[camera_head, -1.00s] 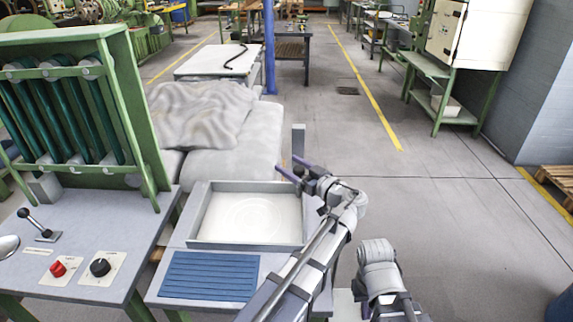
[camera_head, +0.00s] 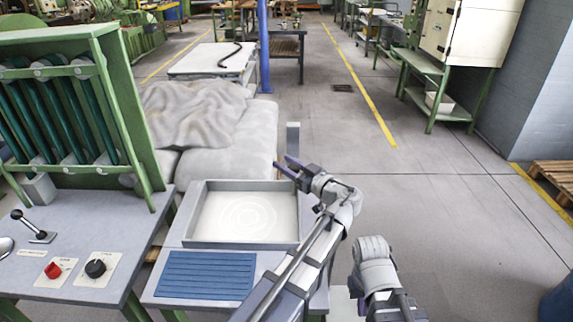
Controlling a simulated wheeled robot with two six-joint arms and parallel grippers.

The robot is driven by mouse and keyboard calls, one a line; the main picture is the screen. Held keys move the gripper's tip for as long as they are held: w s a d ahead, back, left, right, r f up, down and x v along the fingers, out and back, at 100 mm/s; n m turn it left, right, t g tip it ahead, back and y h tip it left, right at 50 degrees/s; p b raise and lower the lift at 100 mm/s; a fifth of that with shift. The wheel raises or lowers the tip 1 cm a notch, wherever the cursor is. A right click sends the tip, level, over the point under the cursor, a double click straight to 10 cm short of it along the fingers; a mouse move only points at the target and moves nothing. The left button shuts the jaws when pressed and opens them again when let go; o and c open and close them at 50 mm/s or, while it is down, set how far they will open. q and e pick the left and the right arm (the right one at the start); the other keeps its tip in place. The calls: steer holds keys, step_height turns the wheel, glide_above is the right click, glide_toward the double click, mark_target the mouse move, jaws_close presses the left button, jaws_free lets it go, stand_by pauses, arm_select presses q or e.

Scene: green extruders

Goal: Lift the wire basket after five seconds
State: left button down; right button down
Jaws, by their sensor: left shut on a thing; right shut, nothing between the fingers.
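A shallow grey tray (camera_head: 189,213) on the bench holds a pale liquid-like surface with faint rings. No wire mesh is clearly visible, so I cannot make out the wire basket. A grey upright post (camera_head: 293,136) stands at the tray's far right corner. My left gripper (camera_head: 284,167), with purple fingers, is at the post's lower end and appears shut on it; the contact is small and partly hidden. I cannot tell whether the post belongs to the basket.
A blue slatted mat (camera_head: 206,276) lies in front of the tray. To the left stand a control panel with a red knob (camera_head: 53,270), a black knob (camera_head: 95,268) and a lever (camera_head: 34,228), and a green frame (camera_head: 140,110). Open floor (camera_head: 420,215) lies to the right.

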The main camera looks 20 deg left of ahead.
stand_by(0.8)
arm_select(q)
step_height(320, 180, up, 11)
steer(key=p, duration=1)
steer(key=shift+f+p, duration=0.2)
steer(key=shift+p, duration=0.15)
steer(key=shift+w, duration=0.1)
steer(key=shift+c, duration=2.2)
jaws_free()
